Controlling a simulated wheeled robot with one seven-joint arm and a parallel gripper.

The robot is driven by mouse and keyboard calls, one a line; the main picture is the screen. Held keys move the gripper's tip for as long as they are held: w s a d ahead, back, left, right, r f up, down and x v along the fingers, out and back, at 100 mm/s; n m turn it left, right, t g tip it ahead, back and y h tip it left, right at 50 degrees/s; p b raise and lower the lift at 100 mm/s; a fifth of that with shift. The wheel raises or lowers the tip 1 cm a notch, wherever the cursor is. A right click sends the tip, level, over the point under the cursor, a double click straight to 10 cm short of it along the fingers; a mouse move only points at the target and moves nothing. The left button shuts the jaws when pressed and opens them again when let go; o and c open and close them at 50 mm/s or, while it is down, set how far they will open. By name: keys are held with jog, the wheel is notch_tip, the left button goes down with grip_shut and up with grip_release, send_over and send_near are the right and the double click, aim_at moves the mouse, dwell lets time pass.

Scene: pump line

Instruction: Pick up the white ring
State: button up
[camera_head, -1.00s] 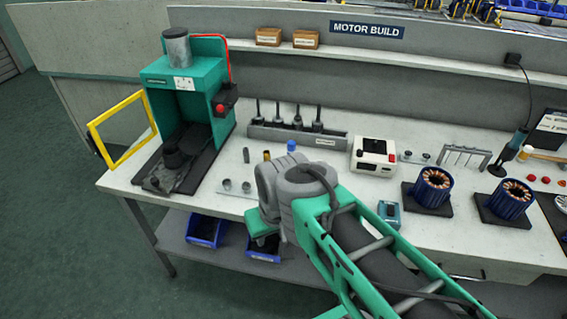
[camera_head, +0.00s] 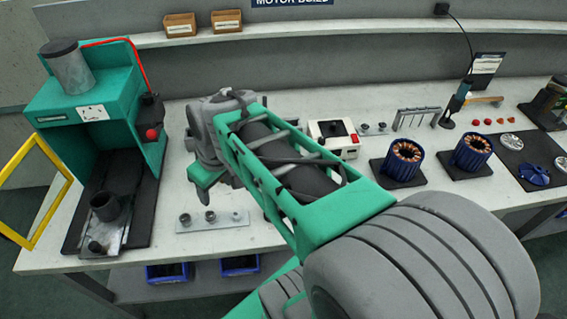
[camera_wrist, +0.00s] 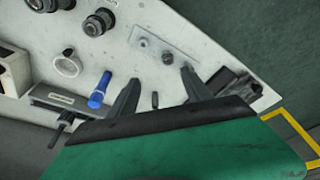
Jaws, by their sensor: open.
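The white ring (camera_wrist: 66,75) lies on the pale bench top at the left of the wrist view, beside a blue-handled piece (camera_wrist: 98,92). In the head view I cannot make out the ring; my arm covers part of the bench. My gripper (camera_wrist: 160,76) is open and empty, with its two dark fingers spread above the bench. The ring is outside the fingers, to their left in the wrist view. A small dark peg (camera_wrist: 155,100) shows between the fingers. In the head view, the gripper end is mostly hidden behind my arm.
A green press (camera_head: 128,100) stands at the left, with a yellow frame (camera_head: 40,215) beside it. A plate with small fittings (camera_head: 222,224) lies near the front edge. A white box (camera_head: 334,137) and blue stators (camera_head: 403,160) stand right of my arm.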

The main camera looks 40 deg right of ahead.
jog(key=w+d+f+n, duration=0.1)
jog(key=d, duration=0.3)
jog(key=w+d+f+n, duration=0.1)
jog(key=d, duration=0.3)
jog(key=w+d+f+y, duration=0.1)
jog(key=d, duration=0.3)
jog(key=shift+w+d+n+g, duration=0.25)
jog(key=shift+n+g, duration=0.05)
jog(key=shift+n, duration=0.1)
jog(key=s+d+f+n+t+y, duration=0.1)
jog(key=s+d+f+n, duration=0.15)
jog(key=d, duration=0.45)
jog(key=s+d+f+n+y, duration=0.1)
jog(key=d+f, duration=0.2)
jog(key=d, duration=0.4)
jog(key=shift+h, duration=0.3)
jog(key=x, duration=0.2)
jog(key=p+x, duration=0.1)
jog(key=x, duration=0.2)
jog(key=p+x, duration=0.1)
jog(key=x, duration=0.1)
jog(key=shift+s+a+f, duration=0.2)
jog(key=shift+a, duration=0.1)
jog(key=shift+c, duration=0.2)
grip_shut()
jog(key=shift+r, duration=0.15)
